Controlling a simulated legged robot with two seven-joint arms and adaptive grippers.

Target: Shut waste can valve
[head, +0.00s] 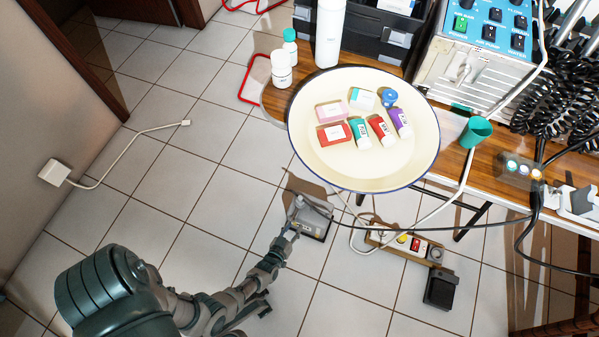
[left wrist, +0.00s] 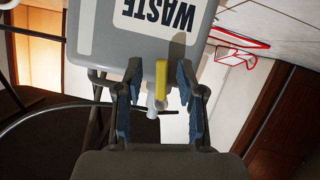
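The grey waste can (head: 314,220) stands low, under the near rim of the round tray in the head view. In the left wrist view the can (left wrist: 110,45) fills the top, with its WASTE label upside down. A yellow valve handle (left wrist: 161,78) and a pale spout (left wrist: 153,102) sit at the can's edge. My left gripper (left wrist: 159,68) is open, with one blue-padded finger on each side of the yellow handle and gaps visible on both sides. In the head view my left gripper (head: 293,224) is at the can's left side. My right gripper is not in view.
A cream round tray (head: 300,120) with small boxes overhangs the wooden table (head: 455,180) above the can. Cables hang beside it. A power strip (head: 385,240) and black pedal (head: 440,290) lie at right on the floor. The tiled floor (head: 200,200) at left is mostly clear.

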